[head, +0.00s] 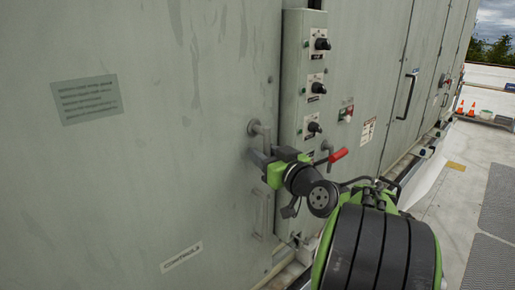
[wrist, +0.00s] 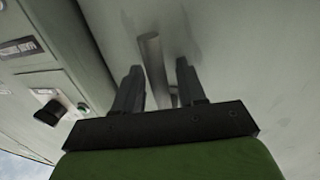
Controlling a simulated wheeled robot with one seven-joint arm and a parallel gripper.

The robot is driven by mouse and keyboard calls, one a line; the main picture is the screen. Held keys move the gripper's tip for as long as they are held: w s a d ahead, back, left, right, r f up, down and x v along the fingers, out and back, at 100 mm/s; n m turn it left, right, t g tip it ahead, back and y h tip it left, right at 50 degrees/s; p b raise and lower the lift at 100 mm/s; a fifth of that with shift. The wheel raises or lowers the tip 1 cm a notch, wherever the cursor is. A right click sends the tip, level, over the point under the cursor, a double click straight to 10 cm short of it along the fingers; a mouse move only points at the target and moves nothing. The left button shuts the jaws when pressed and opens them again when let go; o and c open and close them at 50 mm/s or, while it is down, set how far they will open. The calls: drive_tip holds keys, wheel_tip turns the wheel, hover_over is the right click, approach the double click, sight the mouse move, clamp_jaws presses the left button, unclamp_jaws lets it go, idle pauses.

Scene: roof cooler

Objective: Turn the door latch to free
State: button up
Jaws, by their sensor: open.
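The door latch (head: 256,128) is a grey bent metal handle on a round base near the right edge of the large grey-green door (head: 190,190). My gripper (head: 258,156) is at the latch's lower part, in front of the door. In the wrist view the latch's bar (wrist: 152,60) shows between the two dark fingers of my gripper (wrist: 159,72), nearer the left one. The fingers are open, with gaps on both sides of the bar. The lower end of the latch is partly hidden by my gripper in the head view.
A tall control box (head: 303,70) with several black knobs stands just right of the latch. A red-handled lever (head: 338,156) sticks out near my wrist. A vertical pull handle (head: 261,212) is below the latch.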

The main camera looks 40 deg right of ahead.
drive_tip(key=shift+s+a+r, duration=0.1)
drive_tip(key=shift+s, duration=0.3)
drive_tip(key=shift+w, duration=0.15)
clamp_jaws()
